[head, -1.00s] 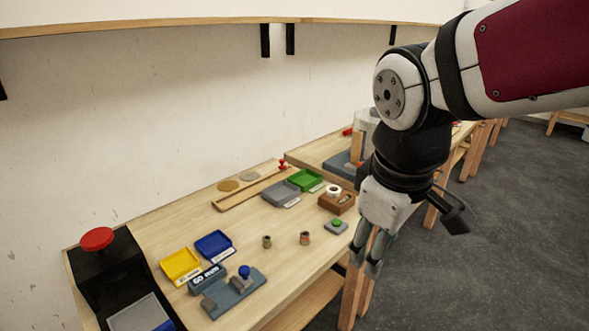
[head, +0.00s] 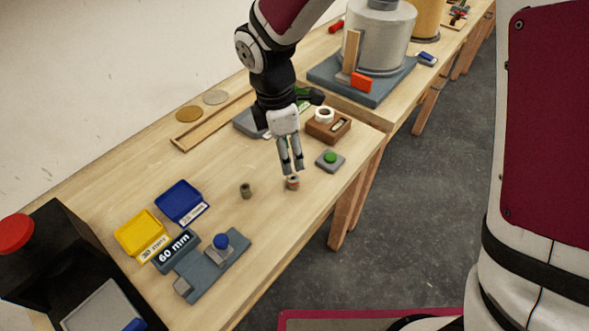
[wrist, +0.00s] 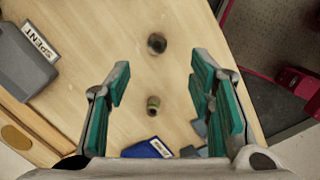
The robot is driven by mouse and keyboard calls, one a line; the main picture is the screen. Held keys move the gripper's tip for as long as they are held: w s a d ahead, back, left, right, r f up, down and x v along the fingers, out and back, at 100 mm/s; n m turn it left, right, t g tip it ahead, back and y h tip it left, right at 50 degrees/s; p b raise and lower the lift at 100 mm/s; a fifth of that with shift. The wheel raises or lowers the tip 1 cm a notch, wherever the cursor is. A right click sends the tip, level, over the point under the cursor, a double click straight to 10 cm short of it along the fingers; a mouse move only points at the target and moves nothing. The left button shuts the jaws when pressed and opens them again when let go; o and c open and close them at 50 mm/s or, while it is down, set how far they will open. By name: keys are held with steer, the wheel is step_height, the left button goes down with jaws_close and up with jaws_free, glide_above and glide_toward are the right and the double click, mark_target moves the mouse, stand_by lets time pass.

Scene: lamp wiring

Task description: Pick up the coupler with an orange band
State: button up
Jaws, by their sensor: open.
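The coupler with an orange band (head: 292,183) stands upright on the wooden table, just below my fingertips in the head view. In the wrist view it looks to be the dark round coupler (wrist: 157,43), near the top; its band cannot be made out there. My gripper (head: 292,171) points down and is open and empty. In the wrist view its teal-padded fingers (wrist: 160,68) are spread wide. A second, olive-grey coupler (head: 246,190) stands to the left; it also shows in the wrist view (wrist: 153,103), lower between the fingers.
A green-button box (head: 330,159) and a brown block with a white ring (head: 328,124) stand to the right. Blue (head: 181,203) and yellow (head: 141,234) trays and a grey 60 mm fixture (head: 208,268) lie at left front. The table's front edge is close.

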mark_target(293, 178)
steer(key=f, duration=0.7)
steer(key=d+f, duration=0.1)
steer(key=f, duration=0.2)
steer(key=shift+w+f, duration=0.3)
steer(key=shift+w, duration=0.1)
steer(key=c, duration=1.1)
